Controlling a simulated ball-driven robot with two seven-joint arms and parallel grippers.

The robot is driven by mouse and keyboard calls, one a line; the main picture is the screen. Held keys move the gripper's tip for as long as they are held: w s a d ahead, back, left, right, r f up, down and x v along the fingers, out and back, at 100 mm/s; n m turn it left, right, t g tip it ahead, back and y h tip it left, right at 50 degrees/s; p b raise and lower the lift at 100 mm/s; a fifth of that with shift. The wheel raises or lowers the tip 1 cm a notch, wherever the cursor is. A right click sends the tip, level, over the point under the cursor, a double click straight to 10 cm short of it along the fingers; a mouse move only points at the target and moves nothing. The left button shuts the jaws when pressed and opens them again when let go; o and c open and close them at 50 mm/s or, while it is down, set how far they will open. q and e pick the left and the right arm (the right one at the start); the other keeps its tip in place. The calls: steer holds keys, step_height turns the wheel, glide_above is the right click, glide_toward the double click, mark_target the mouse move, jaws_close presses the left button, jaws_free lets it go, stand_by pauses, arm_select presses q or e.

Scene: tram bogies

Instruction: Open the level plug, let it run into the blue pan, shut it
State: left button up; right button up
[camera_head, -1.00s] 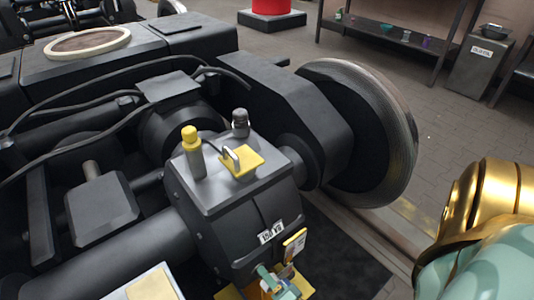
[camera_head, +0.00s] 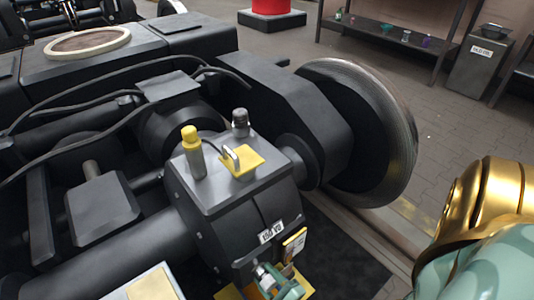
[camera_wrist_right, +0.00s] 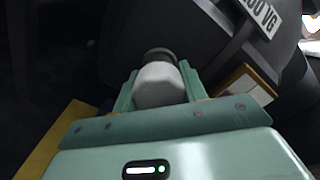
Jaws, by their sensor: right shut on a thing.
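The level plug (camera_wrist_right: 158,86) is a pale grey, rounded cylinder on the front of the dark gearbox housing (camera_head: 235,205). In the right wrist view it sits between the two green fingers of my right gripper (camera_wrist_right: 160,92), which is shut on it. In the head view my right gripper (camera_head: 278,283) is low at the bottom edge, in front of the housing, with a small grey part of the plug (camera_head: 264,273) showing. I cannot tell whether the plug is still seated. My left gripper is not in view.
A white label (camera_head: 271,231) and a yellow-framed tag (camera_head: 294,242) are on the housing, close beside the gripper. A yellow-capped post (camera_head: 191,150) and a yellow plate with a loop (camera_head: 240,161) stand on top. The large wheel (camera_head: 375,130) is to the right.

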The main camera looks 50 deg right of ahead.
steer(key=m, duration=0.5)
steer(key=shift+s+f+m, duration=0.15)
steer(key=shift+f+m, duration=0.05)
steer(key=shift+m, duration=0.5)
steer(key=o, duration=0.8)
steer(key=shift+o, duration=0.9)
